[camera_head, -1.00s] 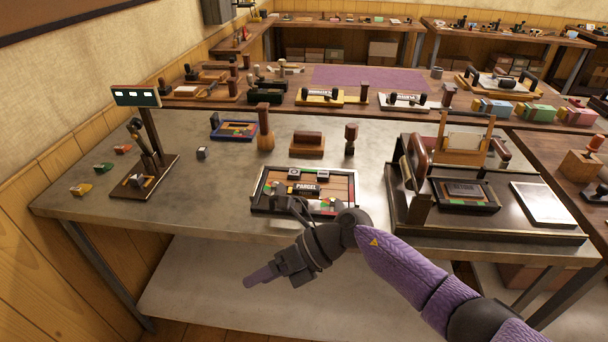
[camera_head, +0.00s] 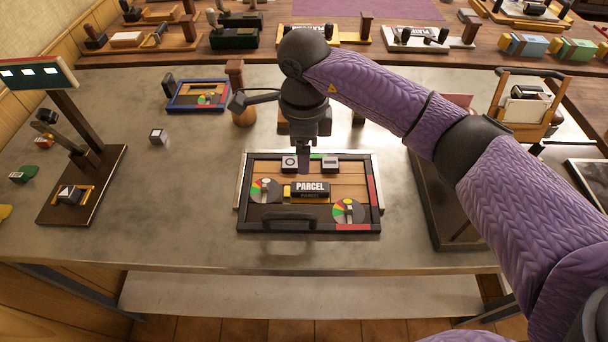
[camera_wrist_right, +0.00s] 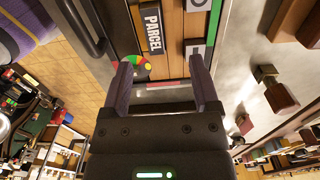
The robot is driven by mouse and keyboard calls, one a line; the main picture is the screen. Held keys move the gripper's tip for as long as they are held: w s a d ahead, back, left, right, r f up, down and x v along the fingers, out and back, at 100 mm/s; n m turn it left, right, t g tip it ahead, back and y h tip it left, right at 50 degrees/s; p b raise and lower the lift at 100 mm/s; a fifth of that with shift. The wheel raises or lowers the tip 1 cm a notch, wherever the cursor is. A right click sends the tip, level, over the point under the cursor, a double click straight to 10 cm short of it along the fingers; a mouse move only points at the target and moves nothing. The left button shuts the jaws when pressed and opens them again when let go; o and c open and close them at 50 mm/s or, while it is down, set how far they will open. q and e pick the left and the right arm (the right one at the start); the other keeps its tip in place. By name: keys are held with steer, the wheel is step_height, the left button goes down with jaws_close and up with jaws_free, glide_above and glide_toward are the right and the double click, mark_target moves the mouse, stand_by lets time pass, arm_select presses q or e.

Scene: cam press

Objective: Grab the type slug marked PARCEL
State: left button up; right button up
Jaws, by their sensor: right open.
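The type slug marked PARCEL (camera_head: 310,188) is a black block with white lettering and a yellow piece at its left end. It lies flat in a dark-framed wooden tray (camera_head: 332,229); in the right wrist view the slug (camera_wrist_right: 152,28) shows beyond the fingertips. My right gripper (camera_head: 304,164) points down over the tray's back edge, behind the slug and apart from it. In the right wrist view its two purple fingers (camera_wrist_right: 160,62) are spread with nothing between them. The exact height above the tray is hard to tell. My left gripper is not in view.
The tray also holds two small square blocks (camera_head: 289,164) and two coloured dials (camera_head: 348,211), with a dark handle (camera_head: 289,216) in front. A blue-framed tray (camera_head: 199,95) and a lamp-like stand (camera_head: 84,172) are left. A press (camera_head: 447,205) stands right, partly behind my arm.

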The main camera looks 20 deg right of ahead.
mark_target(310, 187)
steer(key=f, duration=0.3)
steer(key=s+f+b, duration=0.1)
steer(key=f, duration=0.2)
steer(key=d+f, duration=0.1)
steer(key=f, duration=0.1)
steer(key=shift+s+f, duration=0.2)
steer(key=shift+f, duration=0.2)
jaws_close()
